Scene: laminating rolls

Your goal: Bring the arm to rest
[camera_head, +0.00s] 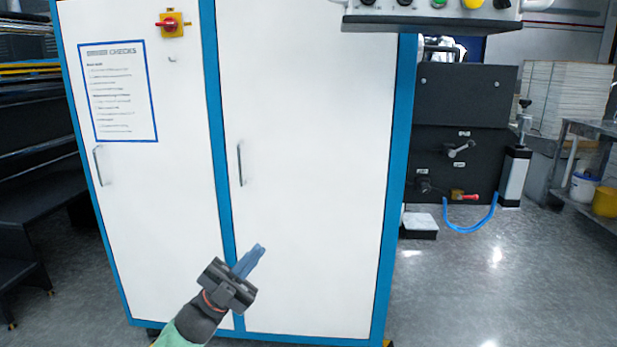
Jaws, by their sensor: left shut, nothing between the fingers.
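My left gripper (256,254) comes in from the bottom of the view, pointing up and to the right. Its blue-grey fingers are shut together with nothing between them. It shows in front of the lower part of a white cabinet (305,170) with blue edges, near the strip between the two doors. I cannot tell whether it touches the cabinet. My right gripper is out of view.
A red and yellow switch (172,23) and a checklist sheet (119,92) are on the left door. A control panel (430,17) juts out at the top. A black machine (460,150) with a blue hose (470,228) stands right. Grey floor (480,290) is open at lower right.

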